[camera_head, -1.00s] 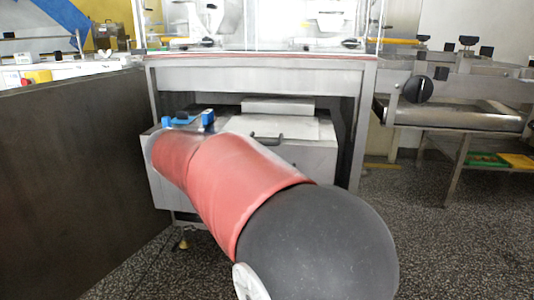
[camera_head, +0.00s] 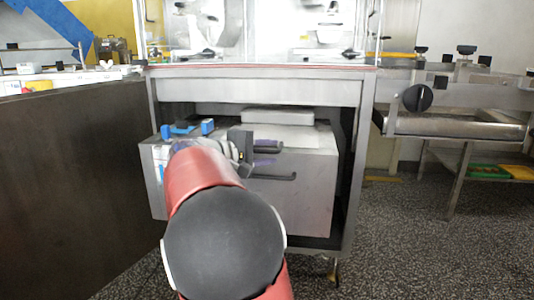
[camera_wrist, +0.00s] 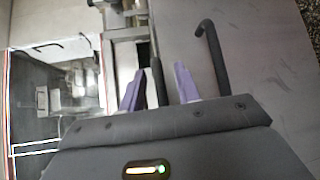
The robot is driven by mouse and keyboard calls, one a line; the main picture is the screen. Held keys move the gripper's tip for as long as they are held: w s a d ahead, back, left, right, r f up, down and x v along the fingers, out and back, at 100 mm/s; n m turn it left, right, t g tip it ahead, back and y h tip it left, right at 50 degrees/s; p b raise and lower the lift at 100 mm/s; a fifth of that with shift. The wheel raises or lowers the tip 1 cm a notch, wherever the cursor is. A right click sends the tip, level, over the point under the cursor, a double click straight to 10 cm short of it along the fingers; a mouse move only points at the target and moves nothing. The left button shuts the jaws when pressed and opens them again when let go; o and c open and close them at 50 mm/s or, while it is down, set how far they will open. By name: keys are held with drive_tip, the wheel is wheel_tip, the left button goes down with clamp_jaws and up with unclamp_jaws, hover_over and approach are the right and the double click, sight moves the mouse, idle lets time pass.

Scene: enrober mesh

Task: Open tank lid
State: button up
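The tank (camera_head: 310,190) is a grey steel box under the machine, with its flat lid (camera_head: 300,137) lying closed on top. My gripper (camera_head: 264,153) is at the tank's upper front edge, its two purple fingers apart. In the wrist view, my gripper (camera_wrist: 158,88) is open with a black bar handle (camera_wrist: 157,75) between its fingers, nearer the left one. Whether a finger touches the handle cannot be told. A second black handle (camera_head: 272,177) is lower on the tank's front; it shows right of the fingers in the wrist view (camera_wrist: 212,52).
Blue clamps (camera_head: 187,129) sit on the tank's left top. The machine frame (camera_head: 260,88) is above, with a post (camera_head: 357,160) at right. A dark panel (camera_head: 75,190) stands left.

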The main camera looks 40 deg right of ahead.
drive_tip(key=shift+c, duration=0.3)
clamp_jaws()
